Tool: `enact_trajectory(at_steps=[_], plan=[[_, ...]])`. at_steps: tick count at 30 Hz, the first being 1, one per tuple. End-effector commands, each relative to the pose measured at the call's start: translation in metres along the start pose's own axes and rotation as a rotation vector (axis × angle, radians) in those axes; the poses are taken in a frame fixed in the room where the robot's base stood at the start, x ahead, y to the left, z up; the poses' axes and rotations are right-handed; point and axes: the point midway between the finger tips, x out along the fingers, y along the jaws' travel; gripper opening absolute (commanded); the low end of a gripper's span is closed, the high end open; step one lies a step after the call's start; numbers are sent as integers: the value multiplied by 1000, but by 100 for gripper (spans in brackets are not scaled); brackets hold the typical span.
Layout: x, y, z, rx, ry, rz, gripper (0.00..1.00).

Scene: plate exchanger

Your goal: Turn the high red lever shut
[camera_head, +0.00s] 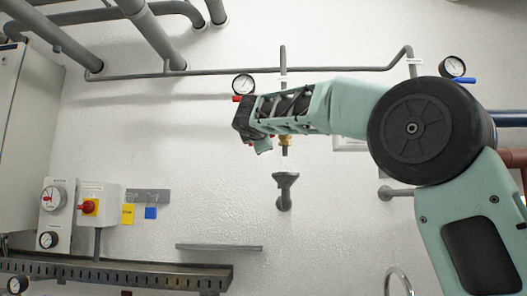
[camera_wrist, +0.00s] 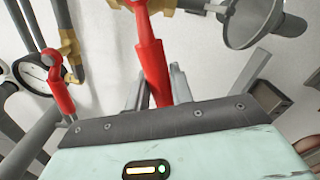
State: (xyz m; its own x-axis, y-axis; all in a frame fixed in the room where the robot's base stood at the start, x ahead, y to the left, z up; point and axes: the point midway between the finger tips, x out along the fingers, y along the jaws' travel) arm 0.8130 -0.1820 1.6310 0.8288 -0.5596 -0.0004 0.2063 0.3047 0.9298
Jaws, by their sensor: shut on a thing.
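In the wrist view, my gripper (camera_wrist: 157,78) has its grey fingers on either side of a red lever (camera_wrist: 149,48) and is shut on it. This lever runs up to a brass valve beside a grey funnel. A second red lever (camera_wrist: 57,82) stands apart to the left, near a gauge. In the head view, a red lever end (camera_head: 237,98) shows below the gauge, just above my wrist. The held lever is mostly hidden there behind my wrist, and so are my fingers.
A round gauge (camera_head: 243,84) is on the wall above my wrist. The grey funnel (camera_head: 285,181) is below it, under a brass fitting (camera_head: 285,140). Grey pipes (camera_head: 170,73) run along the wall. A control box with a red knob (camera_head: 88,206) and a shelf (camera_head: 218,247) are lower left.

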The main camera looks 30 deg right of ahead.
Motion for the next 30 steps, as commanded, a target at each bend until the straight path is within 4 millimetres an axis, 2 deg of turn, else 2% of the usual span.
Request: enact_trajectory(at_steps=[6, 15, 30], plan=[[0, 15, 1, 179, 1, 3, 0], [0, 28, 4, 337, 1, 1, 0], [-1, 33, 7, 398, 0, 3, 0]])
